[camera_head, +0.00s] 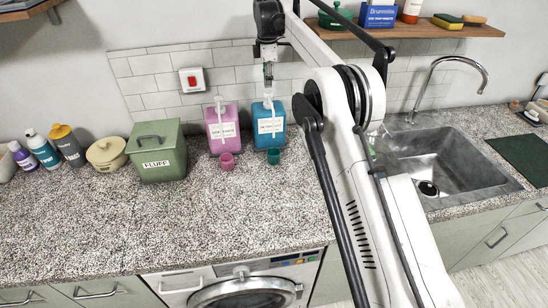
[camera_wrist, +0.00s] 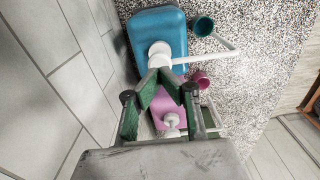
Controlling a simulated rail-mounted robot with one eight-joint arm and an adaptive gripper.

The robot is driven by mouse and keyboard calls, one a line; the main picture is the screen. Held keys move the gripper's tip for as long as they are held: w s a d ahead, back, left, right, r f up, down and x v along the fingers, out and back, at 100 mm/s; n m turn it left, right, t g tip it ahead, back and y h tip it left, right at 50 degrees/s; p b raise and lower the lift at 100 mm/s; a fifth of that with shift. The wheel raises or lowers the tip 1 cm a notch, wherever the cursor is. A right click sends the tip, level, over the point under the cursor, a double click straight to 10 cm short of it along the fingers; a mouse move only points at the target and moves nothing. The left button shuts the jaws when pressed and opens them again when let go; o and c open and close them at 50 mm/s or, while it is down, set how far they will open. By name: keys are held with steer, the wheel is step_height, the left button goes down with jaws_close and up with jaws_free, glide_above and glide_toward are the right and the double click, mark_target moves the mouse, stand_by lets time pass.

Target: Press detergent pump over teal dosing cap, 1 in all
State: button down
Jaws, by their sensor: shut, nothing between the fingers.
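The blue detergent bottle (camera_head: 271,130) stands upright on the counter by the tiled wall, with a white pump (camera_head: 267,101) on top. The teal dosing cap (camera_head: 273,156) stands in front of it, under the spout side. In the wrist view the bottle (camera_wrist: 145,24), white pump head (camera_wrist: 160,53) and teal cap (camera_wrist: 203,26) show, with the spout reaching toward the cap. My gripper (camera_head: 268,80) points down, shut and empty, just above the pump head. In the wrist view its fingertips (camera_wrist: 165,74) meet beside the pump head. I cannot tell whether they touch it.
A pink bottle (camera_head: 221,127) with its own pump and a pink cap (camera_head: 227,161) stands just left. A green FLUFF box (camera_head: 157,152) is farther left. A red switch (camera_head: 192,81) is on the wall, a shelf (camera_head: 405,29) above right. The front counter is clear.

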step_height(320, 180, up, 6)
steer(key=p, duration=0.4)
steer(key=shift+p, duration=0.35)
stand_by(0.4)
